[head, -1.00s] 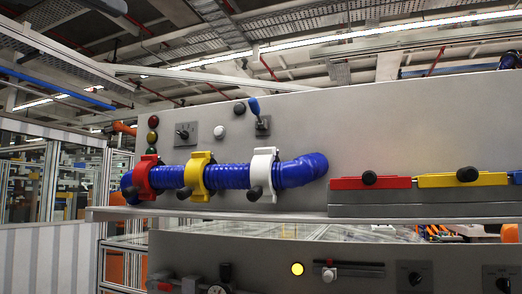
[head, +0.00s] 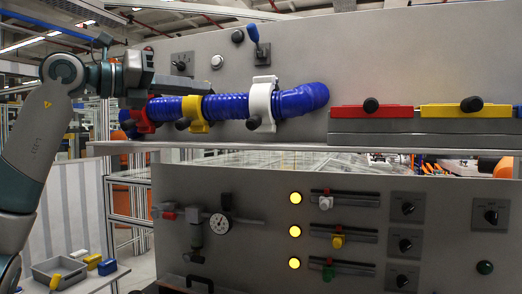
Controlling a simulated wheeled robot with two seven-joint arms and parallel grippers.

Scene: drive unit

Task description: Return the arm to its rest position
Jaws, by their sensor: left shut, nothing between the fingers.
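My left arm comes in from the left edge, and its left gripper (head: 205,86) points right, in front of the upper panel (head: 400,60). Its dark fingers are together with nothing between them. They overlap in view the top of the blue hose (head: 230,106) and hide parts of the red clamp (head: 144,122) and the panel's left end. I cannot tell whether they touch the hose. The yellow clamp (head: 197,112) and white clamp (head: 262,104) are around the hose. My right gripper is not in view.
A shelf edge (head: 300,147) runs below the hose. A red block (head: 372,112) and a yellow block (head: 466,111) with black knobs sit at right. The lower panel (head: 270,255) has lit yellow lamps, sliders, knobs and a gauge (head: 220,224). A grey bin (head: 60,270) stands lower left.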

